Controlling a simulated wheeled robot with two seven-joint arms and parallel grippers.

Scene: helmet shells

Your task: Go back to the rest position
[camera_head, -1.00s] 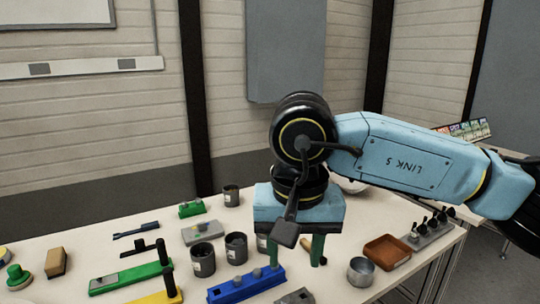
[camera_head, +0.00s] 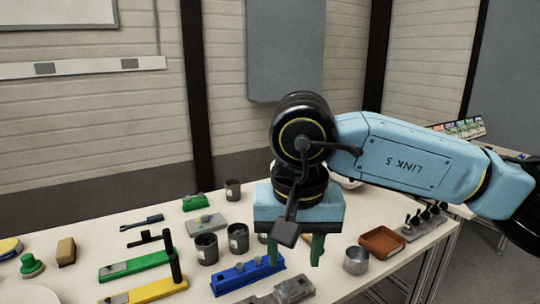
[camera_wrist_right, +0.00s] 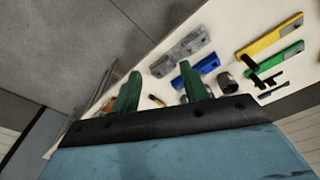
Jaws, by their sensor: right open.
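My right gripper (camera_head: 295,250) hangs from the blue arm over the right half of the white table (camera_head: 340,232). Its two green fingers point down and stand apart with nothing between them. In the right wrist view the fingers of the right gripper (camera_wrist_right: 158,95) are also spread and empty, above the table edge. My left gripper is not in view. A white rounded helmet-like shape (camera_head: 350,183) is partly hidden behind my right arm.
Near the right gripper are a blue block tool (camera_head: 240,277), a metal cup (camera_head: 356,260), a brown tray (camera_head: 383,243) and dark cups (camera_head: 206,249). Green (camera_head: 130,267) and yellow (camera_head: 150,290) tools lie to the left. The air above the table's left side is free.

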